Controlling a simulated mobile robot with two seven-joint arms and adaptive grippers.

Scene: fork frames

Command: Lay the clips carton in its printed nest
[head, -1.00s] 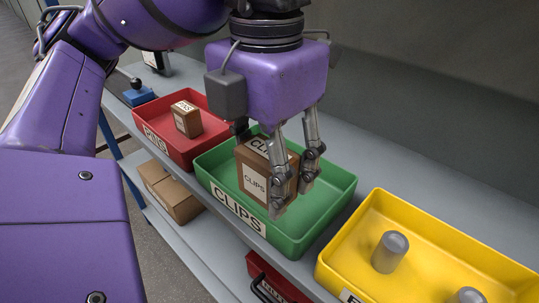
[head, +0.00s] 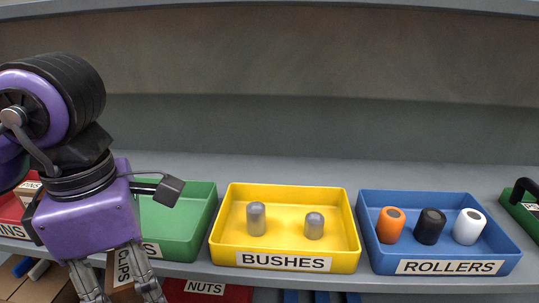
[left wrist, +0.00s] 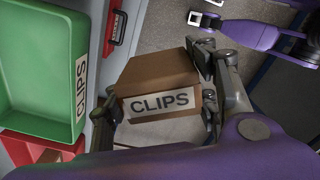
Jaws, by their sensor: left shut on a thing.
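The clips carton (head: 122,268) is a brown box with a white CLIPS label. In the head view it is at the lower left, partly hidden by my left gripper (head: 117,282). The left wrist view shows the carton (left wrist: 160,78) between the fingers of my left gripper (left wrist: 160,100), which is shut on it. The carton is held in front of the shelf edge, outside the green bin (head: 185,225). A purple arm, apparently mine, with what seems to be my right gripper (left wrist: 204,14), shows at the top of the left wrist view; its opening is unclear.
On the shelf stand a red bin (head: 10,215), a yellow BUSHES bin (head: 345,250) with two grey bushes and a blue ROLLERS bin (head: 500,240) with three rollers. A red NUTS case (head: 235,294) lies below. A black-handled green thing (head: 520,208) is at the right edge.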

